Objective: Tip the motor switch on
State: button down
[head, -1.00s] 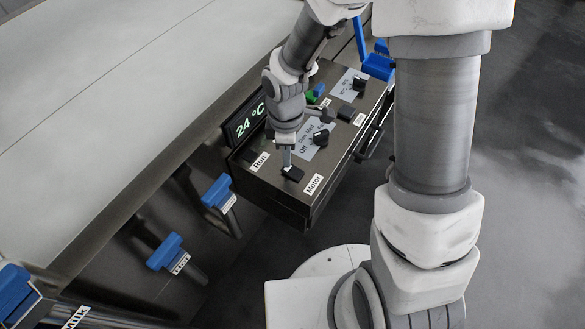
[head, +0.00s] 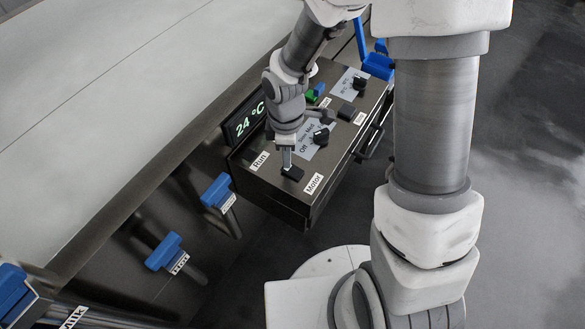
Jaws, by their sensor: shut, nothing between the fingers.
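The motor switch (head: 292,174) is a small black rocker on the near end of the dark control box, between the labels "Run" (head: 259,161) and "Motor" (head: 313,183). My gripper (head: 287,167) points down with its fingers shut and empty. The fingertips are at the switch, over its upper left part, and look to be touching it. The fingers hide part of the switch, and I cannot tell which way it is tipped.
The control box (head: 270,192) also carries a black knob (head: 321,136) close right of my gripper, and green and blue buttons. A display (head: 249,121) reads 24 °C. Blue-handled valves (head: 217,190) stand at left. Open floor lies at right.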

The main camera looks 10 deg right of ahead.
jog(key=shift+f+b, duration=0.4)
jog(key=shift+f, duration=0.15)
notch_tip(320, 180, up, 7)
jog(key=p, duration=0.6)
jog(key=shift+r, duration=0.1)
dwell(0.3)
dwell(0.5)
jog(key=s+d+r+m+t, duration=0.1)
jog(key=d+r+m, duration=0.15)
jog(key=r, duration=0.35)
jog(key=s+d+r+m+t+p, duration=0.1)
jog(key=d+r+m, duration=0.15)
jog(key=r, duration=0.25)
jog(key=s+d+r+m+t, duration=0.1)
jog(key=d+r+m, duration=0.15)
jog(key=r, duration=0.35)
jog(key=s+d+r+m+t+p, duration=0.1)
jog(key=s+d+r+m+t, duration=0.1)
jog(key=s+r+m, duration=0.7)
jog(key=shift+s+d+r+t, duration=0.2)
jog(key=shift+d+r+t, duration=0.1)
jog(key=shift+d+r, duration=0.35)
